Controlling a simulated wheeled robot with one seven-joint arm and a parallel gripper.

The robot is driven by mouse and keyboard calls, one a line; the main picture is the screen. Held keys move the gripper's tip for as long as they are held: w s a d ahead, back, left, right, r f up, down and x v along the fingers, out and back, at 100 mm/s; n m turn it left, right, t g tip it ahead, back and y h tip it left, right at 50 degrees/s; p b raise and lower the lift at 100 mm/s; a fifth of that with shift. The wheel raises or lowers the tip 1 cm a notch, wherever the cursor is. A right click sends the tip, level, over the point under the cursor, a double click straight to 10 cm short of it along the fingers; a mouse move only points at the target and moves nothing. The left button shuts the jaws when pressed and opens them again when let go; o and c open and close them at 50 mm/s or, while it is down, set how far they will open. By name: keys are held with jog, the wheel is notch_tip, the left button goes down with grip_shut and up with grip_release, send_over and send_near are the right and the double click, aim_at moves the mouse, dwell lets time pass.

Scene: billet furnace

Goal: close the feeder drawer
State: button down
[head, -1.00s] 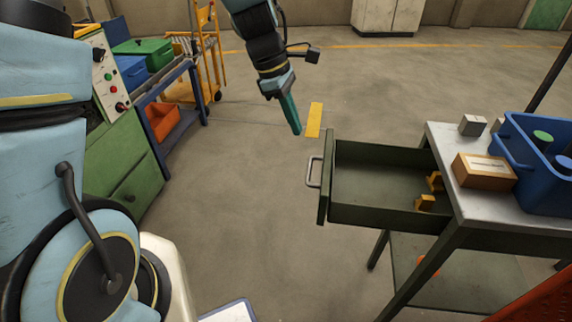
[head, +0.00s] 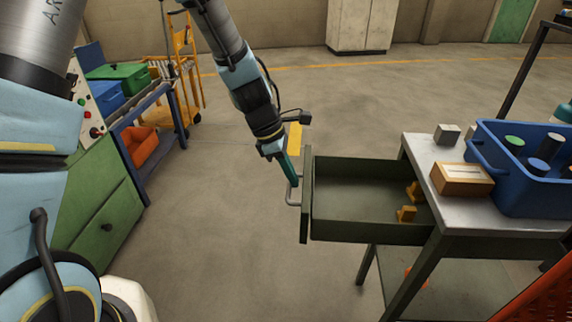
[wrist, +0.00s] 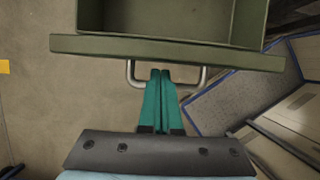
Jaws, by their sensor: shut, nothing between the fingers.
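The feeder drawer (head: 362,227) is a dark green drawer pulled well out to the left from under the metal-topped table. Inside lie a few small yellow-orange pieces (head: 405,214). Its front panel (wrist: 165,52) crosses the upper part of the wrist view, with a grey bar handle (wrist: 203,77) on its outer face. My gripper (head: 291,181) has its teal fingers shut with nothing between them. In the wrist view, the fingertips (wrist: 160,73) are at the handle's opening, close to the panel; I cannot tell whether they touch it.
On the tabletop (head: 421,147) stand a blue bin (head: 510,200) with cylinders, a small box (head: 462,179) and a grey block (head: 447,134). A green cabinet (head: 104,215) and blue bench (head: 150,108) stand at left. The floor left of the drawer is clear.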

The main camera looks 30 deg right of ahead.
jog(key=shift+s+d+f, duration=0.1)
jog(key=shift+f, duration=0.15)
jog(key=p, duration=1.2)
send_over(402, 205)
jog(key=shift+s+r, duration=0.1)
jog(key=shift+s, duration=0.05)
jog(key=b+v, duration=0.1)
jog(key=v, duration=0.9)
jog(key=shift+w+a+r+b, duration=0.25)
jog(key=shift+w+a+b, duration=0.05)
jog(key=shift+w+b, duration=0.1)
